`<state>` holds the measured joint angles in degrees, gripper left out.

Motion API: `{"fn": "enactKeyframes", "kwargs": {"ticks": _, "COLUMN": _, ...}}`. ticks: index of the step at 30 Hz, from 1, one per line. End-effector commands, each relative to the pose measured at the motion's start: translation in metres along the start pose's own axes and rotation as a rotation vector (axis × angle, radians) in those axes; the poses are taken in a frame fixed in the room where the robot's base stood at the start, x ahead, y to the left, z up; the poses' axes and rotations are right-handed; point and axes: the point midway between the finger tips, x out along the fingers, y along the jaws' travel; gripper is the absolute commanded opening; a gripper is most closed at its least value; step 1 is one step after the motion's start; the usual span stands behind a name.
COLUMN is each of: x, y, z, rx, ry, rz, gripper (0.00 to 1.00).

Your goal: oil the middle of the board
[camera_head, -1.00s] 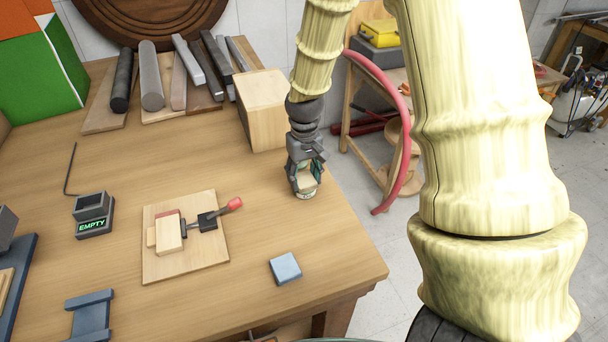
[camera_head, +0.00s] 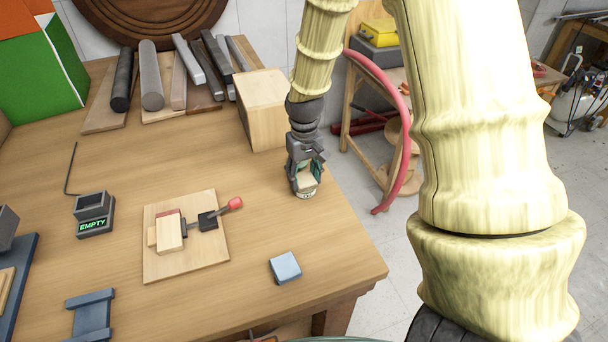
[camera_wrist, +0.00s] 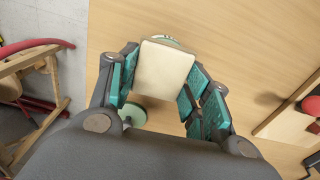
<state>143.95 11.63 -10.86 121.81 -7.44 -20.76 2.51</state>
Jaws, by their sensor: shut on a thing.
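My gripper (camera_head: 305,174) is near the right edge of the workbench, low over the top. It is shut on a cream block-like pad (camera_wrist: 164,70), which sits between its teal finger pads in the wrist view. A round green and white thing (camera_head: 306,195) shows just under the pad, partly hidden; I cannot tell whether they touch. A flat wooden board (camera_head: 205,263) lies left of my gripper, with a red-handled clamp (camera_head: 208,220) and a small wooden block (camera_head: 168,235) on it. I cannot tell whether this is the task's board.
A light blue block (camera_head: 285,267) lies near the front edge. A grey holder reading EMPTY (camera_head: 94,225) stands left of the board. A large wooden block (camera_head: 265,110) stands behind my gripper, and several bars (camera_head: 152,80) lie at the back. Bench between gripper and board is clear.

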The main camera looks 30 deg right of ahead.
Motion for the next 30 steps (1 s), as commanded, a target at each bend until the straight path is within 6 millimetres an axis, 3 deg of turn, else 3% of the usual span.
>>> {"fn": "enactKeyframes", "kwargs": {"ticks": 5, "x": -0.002, "y": 0.000, "z": 0.002, "rx": 0.000, "ry": -0.004, "rz": 0.000, "gripper": 0.29}}
{"fn": "enactKeyframes", "kwargs": {"ticks": 30, "x": -0.054, "y": 0.000, "z": 0.000, "rx": 0.000, "ry": -0.001, "rz": 0.000, "gripper": 0.29}}
